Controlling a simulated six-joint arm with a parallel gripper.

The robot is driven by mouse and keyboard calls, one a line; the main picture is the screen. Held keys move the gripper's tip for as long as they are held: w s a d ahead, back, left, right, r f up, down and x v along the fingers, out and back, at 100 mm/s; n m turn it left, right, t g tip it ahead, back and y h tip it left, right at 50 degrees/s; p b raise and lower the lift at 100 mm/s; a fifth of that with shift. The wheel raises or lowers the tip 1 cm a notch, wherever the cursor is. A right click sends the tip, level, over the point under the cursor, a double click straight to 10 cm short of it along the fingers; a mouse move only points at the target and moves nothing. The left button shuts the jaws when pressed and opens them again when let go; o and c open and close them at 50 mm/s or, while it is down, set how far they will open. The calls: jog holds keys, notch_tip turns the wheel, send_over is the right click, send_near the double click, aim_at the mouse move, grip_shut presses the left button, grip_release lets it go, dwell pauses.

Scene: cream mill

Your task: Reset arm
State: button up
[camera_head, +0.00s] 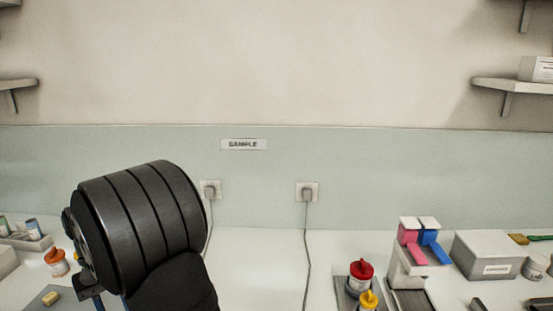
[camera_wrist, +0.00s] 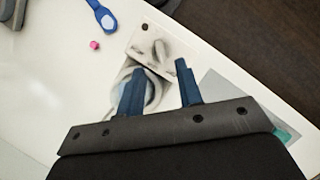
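My gripper (camera_wrist: 158,66) shows in the wrist view with its two dark blue fingers spread apart. No object is clearly held between them. A white device with a round grey opening (camera_wrist: 152,48) lies below and beyond the fingers, and the left finger hides part of it. In the head view my dark arm fills the lower left, and the gripper's fingertips cannot be made out there.
A pink piece (camera_wrist: 94,45) and a blue-handled tool (camera_wrist: 103,16) lie on the white counter. A dispenser with pink and blue levers (camera_head: 409,255), red-capped bottle (camera_head: 360,273), yellow-capped bottle (camera_head: 368,300) and grey box (camera_head: 493,254) stand right. An orange-capped jar (camera_head: 56,262) stands left.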

jog(key=x, duration=0.5)
jog(key=shift+s+d+f, duration=0.1)
jog(key=shift+f, duration=0.15)
jog(key=shift+d+f+m, duration=0.1)
jog(key=shift+f+m, duration=0.15)
jog(key=shift+m, duration=0.05)
jog(key=m+g+y, duration=0.1)
jog(key=m, duration=0.3)
jog(key=shift+d, duration=0.1)
jog(key=m+y, duration=0.2)
jog(key=m, duration=0.2)
jog(key=shift+d+g, duration=0.1)
jog(key=shift+g, duration=0.2)
jog(key=m+y, duration=0.1)
jog(key=m, duration=0.3)
jog(key=shift+d+m+y, duration=0.1)
jog(key=shift+m+y, duration=0.2)
jog(key=shift+y, duration=0.1)
jog(key=shift+m+t+y, duration=0.5)
jog(key=shift+m+y, duration=0.1)
jog(key=shift+m, duration=1.3)
